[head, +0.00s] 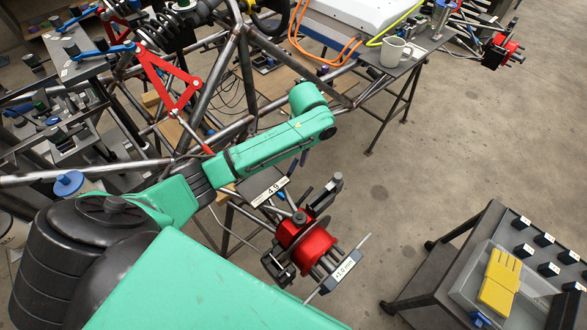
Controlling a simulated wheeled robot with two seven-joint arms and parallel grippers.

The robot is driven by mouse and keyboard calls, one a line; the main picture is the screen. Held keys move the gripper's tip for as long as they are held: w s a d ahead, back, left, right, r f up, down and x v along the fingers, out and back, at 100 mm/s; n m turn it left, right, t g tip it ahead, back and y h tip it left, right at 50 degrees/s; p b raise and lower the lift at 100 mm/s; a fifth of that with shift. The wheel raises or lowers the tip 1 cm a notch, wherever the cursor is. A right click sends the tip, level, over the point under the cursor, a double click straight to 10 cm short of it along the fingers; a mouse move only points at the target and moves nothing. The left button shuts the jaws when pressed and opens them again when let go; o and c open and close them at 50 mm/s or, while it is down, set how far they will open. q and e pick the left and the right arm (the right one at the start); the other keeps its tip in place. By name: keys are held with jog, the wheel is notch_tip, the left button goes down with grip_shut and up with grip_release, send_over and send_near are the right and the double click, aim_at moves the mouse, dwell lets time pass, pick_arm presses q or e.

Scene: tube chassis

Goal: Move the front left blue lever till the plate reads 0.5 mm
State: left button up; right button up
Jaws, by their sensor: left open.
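Two blue levers show at the upper left on grey plates, one (83,15) farther and one (106,50) nearer, beside a red wishbone (172,78). I cannot tell for certain which is the front left one. A label plate (270,191) under my left arm seems to read 4.9. Another plate (344,269), by the red hub (306,247), seems to read +1.0 mm. My green left arm reaches across the middle, over the chassis tubes. My right gripper does not show.
The tube chassis (243,70) fills the upper left. A blue knob (68,182) stands near my left shoulder. Floor between is clear.

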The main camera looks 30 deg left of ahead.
aim_at(293, 167)
pick_arm(q)
jog(key=f, duration=0.5)
jog(key=a+f, duration=0.1)
jog(key=f, duration=0.2)
jog(key=shift+f, duration=0.2)
jog(key=shift+c, duration=0.4)
grip_shut()
jog(key=shift+r, duration=0.1)
dwell(0.4)
